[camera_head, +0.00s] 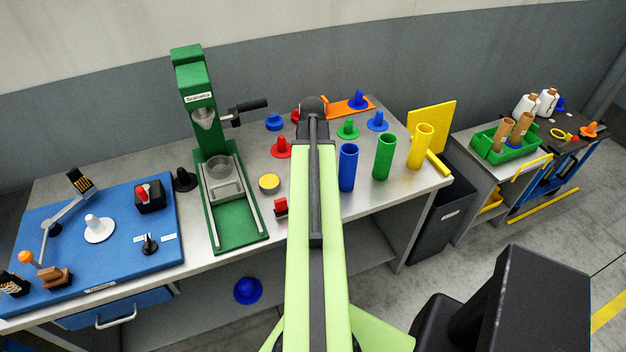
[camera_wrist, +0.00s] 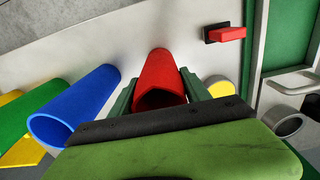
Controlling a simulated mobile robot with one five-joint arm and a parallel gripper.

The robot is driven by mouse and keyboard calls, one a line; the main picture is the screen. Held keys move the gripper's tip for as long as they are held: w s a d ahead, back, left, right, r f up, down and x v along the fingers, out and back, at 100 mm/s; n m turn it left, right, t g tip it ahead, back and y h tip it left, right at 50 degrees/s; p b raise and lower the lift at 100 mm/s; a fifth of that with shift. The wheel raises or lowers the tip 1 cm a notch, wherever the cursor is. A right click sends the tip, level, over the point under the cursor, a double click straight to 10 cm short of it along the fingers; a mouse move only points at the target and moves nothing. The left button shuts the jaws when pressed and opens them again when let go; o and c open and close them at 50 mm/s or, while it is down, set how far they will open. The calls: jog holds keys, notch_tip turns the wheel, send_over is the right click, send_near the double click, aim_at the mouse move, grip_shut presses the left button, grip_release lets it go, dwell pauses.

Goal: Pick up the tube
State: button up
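A red tube (camera_wrist: 160,70) stands between the two dark green fingers of my gripper (camera_wrist: 158,84) in the wrist view, its open end towards the camera. The fingers are apart, one on each side and very close to the tube's wall. I cannot tell whether they press on it. In the head view my light green arm hides the red tube and the fingertips. A blue tube (camera_head: 347,167), a green tube (camera_head: 383,157) and a yellow tube (camera_head: 420,146) stand in a row to the right of my arm; the blue one (camera_wrist: 78,108) is left of my gripper in the wrist view.
The grey bench (camera_head: 328,206) carries a green press (camera_head: 235,218) left of my arm, with a yellow-topped disc (camera_head: 269,182) and a red-topped block (camera_head: 281,206) between. Coloured cones and a blue board (camera_head: 110,255) are also on it. A dark bin (camera_head: 445,205) stands at its right end.

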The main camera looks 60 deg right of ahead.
jog(key=c, duration=0.7)
jog(key=shift+r, duration=0.15)
